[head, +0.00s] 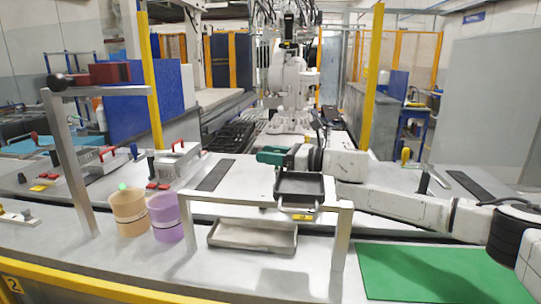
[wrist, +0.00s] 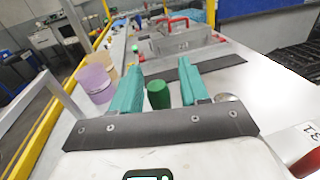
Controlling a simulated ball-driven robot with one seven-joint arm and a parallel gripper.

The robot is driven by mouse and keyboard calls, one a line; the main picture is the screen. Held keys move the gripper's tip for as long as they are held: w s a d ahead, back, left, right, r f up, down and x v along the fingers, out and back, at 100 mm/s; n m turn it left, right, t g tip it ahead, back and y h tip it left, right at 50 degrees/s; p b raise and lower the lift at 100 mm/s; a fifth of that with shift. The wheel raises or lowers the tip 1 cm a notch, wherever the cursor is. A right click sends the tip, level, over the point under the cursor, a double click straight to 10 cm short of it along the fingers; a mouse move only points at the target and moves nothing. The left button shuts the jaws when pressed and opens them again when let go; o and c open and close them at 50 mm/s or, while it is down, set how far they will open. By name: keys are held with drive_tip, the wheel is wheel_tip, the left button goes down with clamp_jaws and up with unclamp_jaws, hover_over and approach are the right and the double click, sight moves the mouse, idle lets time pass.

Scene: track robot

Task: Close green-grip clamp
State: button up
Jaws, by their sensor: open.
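In the wrist view a dark green cylindrical grip (wrist: 158,95) shows between the two teal fingers of my gripper (wrist: 162,78). It looks like the clamp's green grip, with clear space on both sides; I cannot tell its depth. The rest of that clamp is hidden behind the gripper body, so its lever position cannot be told. In the head view my open gripper (head: 272,156) points left above the pale worktop, and no green grip can be picked out there.
Clamps with red and black handles (head: 172,162) stand to the left. An orange cup (head: 129,208) and a purple cup (head: 165,220) stand near the front. A metal frame (head: 265,202) rises over a grey tray (head: 253,236). A green mat (head: 430,272) lies front right. A dark strip (head: 216,174) lies left of my gripper.

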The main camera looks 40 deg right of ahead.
drive_tip(key=b+v, duration=0.2)
drive_tip(key=v, duration=0.8)
drive_tip(key=shift+s+d, duration=0.15)
drive_tip(key=shift+s, duration=0.2)
